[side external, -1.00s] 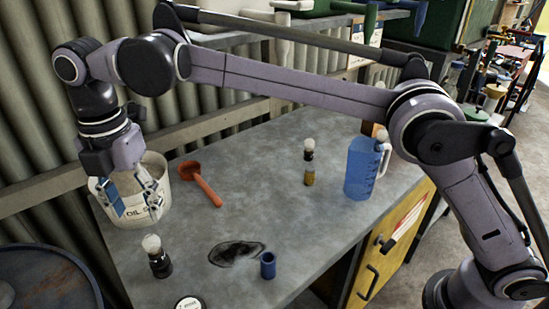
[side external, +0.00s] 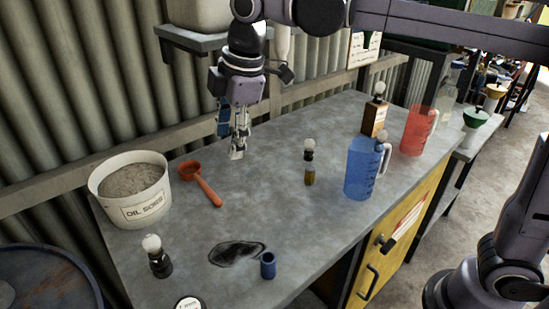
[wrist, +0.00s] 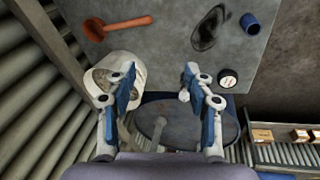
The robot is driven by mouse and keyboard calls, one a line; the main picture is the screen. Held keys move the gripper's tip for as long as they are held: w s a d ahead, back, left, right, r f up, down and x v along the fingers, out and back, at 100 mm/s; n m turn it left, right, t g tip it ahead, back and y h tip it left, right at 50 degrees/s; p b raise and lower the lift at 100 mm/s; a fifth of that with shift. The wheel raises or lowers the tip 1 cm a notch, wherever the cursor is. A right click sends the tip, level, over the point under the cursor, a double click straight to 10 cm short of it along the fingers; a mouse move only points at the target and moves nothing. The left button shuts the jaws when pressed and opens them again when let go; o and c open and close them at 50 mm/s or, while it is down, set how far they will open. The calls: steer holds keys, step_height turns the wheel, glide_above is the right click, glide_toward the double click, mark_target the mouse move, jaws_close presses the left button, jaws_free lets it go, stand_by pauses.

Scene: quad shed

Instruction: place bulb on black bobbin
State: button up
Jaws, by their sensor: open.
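A white bulb (side external: 151,243) stands upright on a black bobbin-like piece (side external: 160,264) at the front left of the bench. A second white bulb (side external: 309,144) sits on a black piece (side external: 309,156) above an amber base (side external: 310,177) at mid-bench. A third pale bulb (side external: 379,88) is on a dark piece atop a brown box (side external: 374,118) at the back. My gripper (side external: 238,150) points down above the bench, right of the orange scoop, apart from every bulb. In the wrist view its fingers (wrist: 158,95) are spread and empty. No bulb shows clearly there.
An oil sorb bucket (side external: 140,211) and orange scoop (side external: 205,186) are on the left. A blue jug (side external: 360,168) and red jug (side external: 414,130) stand right. A blue cup (side external: 268,265), dark stain (side external: 236,252) and round lid (side external: 190,303) are in front.

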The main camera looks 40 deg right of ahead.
steer(key=s+d+f+m+t, duration=0.2)
steer(key=s+d+f+m, duration=0.4)
steer(key=d, duration=0.4)
steer(key=s+d+f+m+t+h, duration=0.1)
steer(key=s+d+f+m+t, duration=0.1)
steer(key=s+d+f+m, duration=0.5)
steer(key=s+d+m, duration=0.2)
steer(key=d, duration=0.1)
steer(key=shift+m, duration=0.4)
steer(key=shift+f, duration=0.1)
